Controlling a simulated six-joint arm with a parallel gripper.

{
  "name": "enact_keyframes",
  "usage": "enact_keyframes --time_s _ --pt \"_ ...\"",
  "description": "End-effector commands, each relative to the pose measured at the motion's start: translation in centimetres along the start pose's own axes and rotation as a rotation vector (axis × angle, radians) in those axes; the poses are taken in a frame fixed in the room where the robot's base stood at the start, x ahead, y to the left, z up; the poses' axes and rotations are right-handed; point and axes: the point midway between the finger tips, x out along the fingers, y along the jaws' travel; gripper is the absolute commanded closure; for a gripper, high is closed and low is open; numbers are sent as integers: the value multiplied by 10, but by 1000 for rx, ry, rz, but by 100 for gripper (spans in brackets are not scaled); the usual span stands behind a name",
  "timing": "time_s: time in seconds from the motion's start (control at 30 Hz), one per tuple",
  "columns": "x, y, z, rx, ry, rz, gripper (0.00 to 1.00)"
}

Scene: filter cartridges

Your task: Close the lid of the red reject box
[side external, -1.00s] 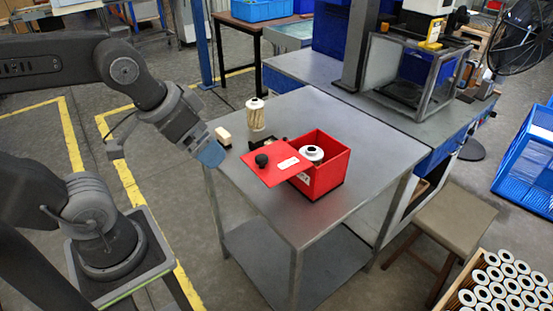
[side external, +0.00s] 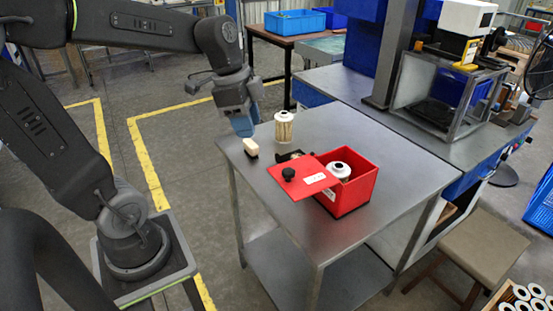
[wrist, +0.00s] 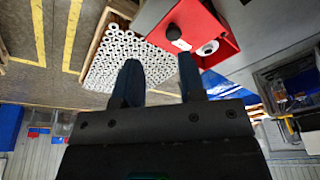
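The red reject box (side external: 350,194) stands on the steel table, with its top open. Its red lid (side external: 309,187) is swung out to the left, with a black knob (side external: 288,174) and a white label on it. A white cartridge with a dark centre (side external: 339,169) sits inside the box. In the wrist view, the box (wrist: 219,62) and the knob (wrist: 173,32) are at the top. My gripper (side external: 243,126) is by the table's far left corner, apart from the lid. Its fingers (wrist: 160,68) are spread with nothing between them.
A pale cartridge (side external: 284,127) and a cream block with a dark base (side external: 251,148) stand near my gripper. A dark part (side external: 291,156) lies behind the lid. The front of the table (side external: 290,220) is clear. A framed enclosure (side external: 445,105) stands at the right.

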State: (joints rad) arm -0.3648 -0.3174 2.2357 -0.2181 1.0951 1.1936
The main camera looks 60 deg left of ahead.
Motion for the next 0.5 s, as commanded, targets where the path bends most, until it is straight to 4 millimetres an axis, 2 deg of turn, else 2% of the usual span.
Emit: enact_keyframes --time_s 0.03,0.2,0.37,0.5 --pt "3 -14 3 58 2 35 68" --pt "7 -45 11 258 43 110 84" --pt "9 -59 16 356 74 137 100" --pt "15 -60 16 379 80 144 100"
